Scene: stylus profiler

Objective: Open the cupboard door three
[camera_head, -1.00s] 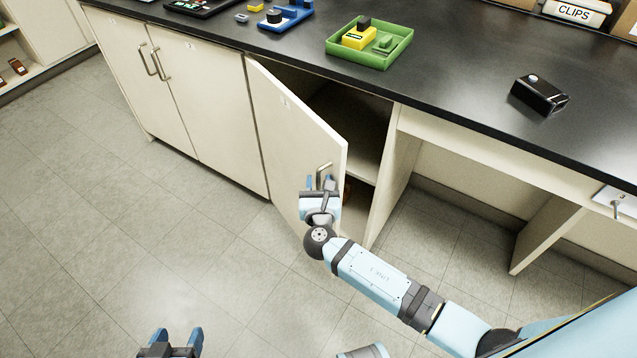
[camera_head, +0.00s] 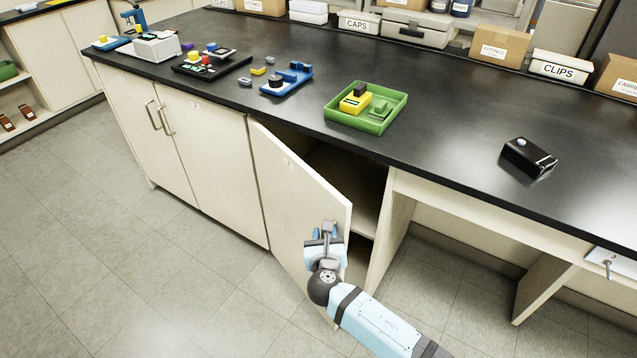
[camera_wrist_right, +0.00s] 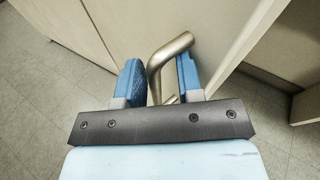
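The third cupboard door from the left (camera_head: 287,195) is a cream panel standing partly open, hinged on its left side. The marking on it is too small to read. Its metal handle (camera_wrist_right: 166,55) is near the free edge. My right gripper (camera_head: 324,232) is at this handle on the door's outer face. In the right wrist view its two blue fingers (camera_wrist_right: 160,80) stand apart on either side of the handle. The handle is close to the left finger, with a gap to the right one. I cannot tell if it touches. My left gripper is out of view.
Two closed doors (camera_head: 175,140) with handles are to the left. The black worktop (camera_head: 440,120) above carries a green tray (camera_head: 399,103), a blue fixture (camera_head: 290,78) and a black box (camera_head: 528,157). An open knee space lies right of the cupboard. The floor (camera_head: 150,270) in front is clear.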

